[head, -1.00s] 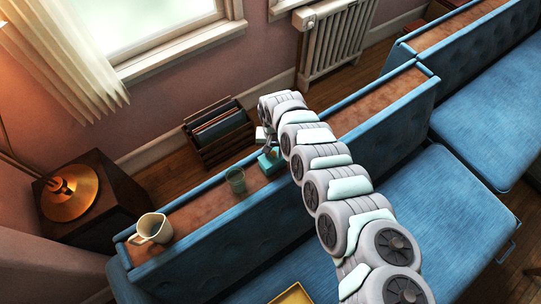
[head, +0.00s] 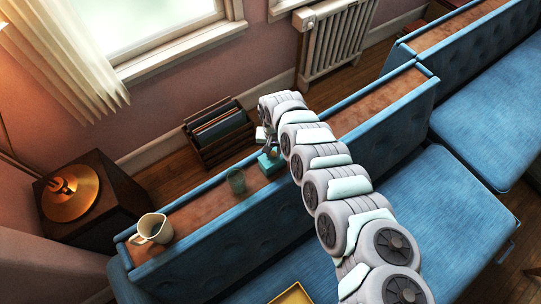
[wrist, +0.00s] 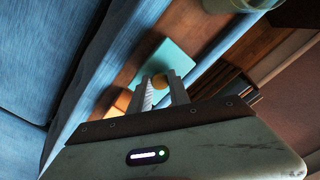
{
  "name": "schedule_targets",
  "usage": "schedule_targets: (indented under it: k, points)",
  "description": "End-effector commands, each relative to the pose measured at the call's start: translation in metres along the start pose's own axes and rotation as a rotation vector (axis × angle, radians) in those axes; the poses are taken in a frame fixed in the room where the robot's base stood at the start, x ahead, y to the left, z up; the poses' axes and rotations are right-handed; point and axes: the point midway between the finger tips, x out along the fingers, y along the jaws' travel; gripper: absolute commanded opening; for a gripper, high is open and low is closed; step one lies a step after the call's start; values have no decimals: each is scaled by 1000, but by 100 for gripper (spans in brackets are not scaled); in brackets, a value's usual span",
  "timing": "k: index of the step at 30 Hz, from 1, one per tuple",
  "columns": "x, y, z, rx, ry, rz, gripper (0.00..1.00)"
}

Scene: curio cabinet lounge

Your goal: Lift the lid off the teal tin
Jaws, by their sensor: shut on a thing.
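The teal tin (head: 270,162) stands on the wooden ledge along the top of the blue bench back, partly hidden by my arm in the head view. In the wrist view its flat teal top (wrist: 172,62) lies just beyond my fingertips. My gripper (wrist: 162,84) is over the tin, its two fingers shut on a small round golden knob (wrist: 159,81) on the lid. It also shows in the head view (head: 270,147), small and close above the tin. I cannot see a gap between lid and tin.
A greenish glass tumbler (head: 237,181) stands on the ledge left of the tin, and a cream mug (head: 152,229) stands farther left. A wooden rack (head: 218,130) is on the floor behind the bench. A yellow-rimmed tray (head: 293,294) shows at the bottom edge.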

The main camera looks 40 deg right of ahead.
Motion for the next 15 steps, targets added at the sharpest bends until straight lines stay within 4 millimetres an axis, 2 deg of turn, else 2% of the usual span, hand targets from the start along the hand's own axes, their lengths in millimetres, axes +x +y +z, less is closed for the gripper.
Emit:
schedule_targets:
  k: [15]
  points:
    - [-8, 0, 0, 1, 0, 0, 0]
